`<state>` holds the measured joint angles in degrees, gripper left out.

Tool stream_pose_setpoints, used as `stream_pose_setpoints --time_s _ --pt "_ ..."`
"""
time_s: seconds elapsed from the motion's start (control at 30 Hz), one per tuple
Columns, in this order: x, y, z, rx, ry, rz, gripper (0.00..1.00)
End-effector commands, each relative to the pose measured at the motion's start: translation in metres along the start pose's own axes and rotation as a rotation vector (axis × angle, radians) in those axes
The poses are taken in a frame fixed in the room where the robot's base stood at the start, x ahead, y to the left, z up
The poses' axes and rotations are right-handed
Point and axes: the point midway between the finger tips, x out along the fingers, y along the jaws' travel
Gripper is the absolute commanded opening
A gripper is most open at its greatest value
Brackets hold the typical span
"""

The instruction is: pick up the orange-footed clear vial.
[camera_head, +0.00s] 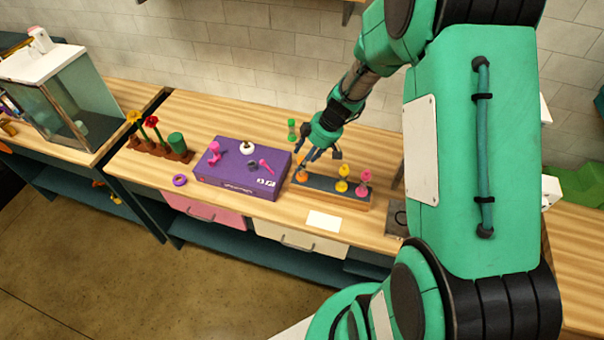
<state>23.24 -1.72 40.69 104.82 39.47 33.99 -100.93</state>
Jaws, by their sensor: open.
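A wooden rack with a dark top (322,186) stands on the light wood counter and holds a row of small coloured pieces. At its left end is a small orange piece (301,176), which looks like the orange-footed vial; any clear part of it is too small to make out. My gripper (318,161) is open and points down over the left part of the rack. One finger is close to the orange piece. I cannot tell whether they touch.
A yellow piece (343,173) and a pink piece (366,177) stand farther right on the rack. A green vial (291,131) stands behind. A purple box (236,184) with small items lies left. A white card (323,221) lies in front.

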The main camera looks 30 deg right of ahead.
Motion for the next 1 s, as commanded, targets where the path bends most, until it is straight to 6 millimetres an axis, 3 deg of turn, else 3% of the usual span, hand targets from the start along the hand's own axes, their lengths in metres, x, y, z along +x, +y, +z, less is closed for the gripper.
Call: stream_pose_setpoints --time_s 0.3,0.9,1.0 --pt "0.031 0.0 0.0 0.0 0.0 -0.001 0.48" --pt "0.033 0.0 0.0 0.0 0.0 0.0 0.48" --pt "0.033 0.0 0.0 0.0 0.0 0.0 0.3"
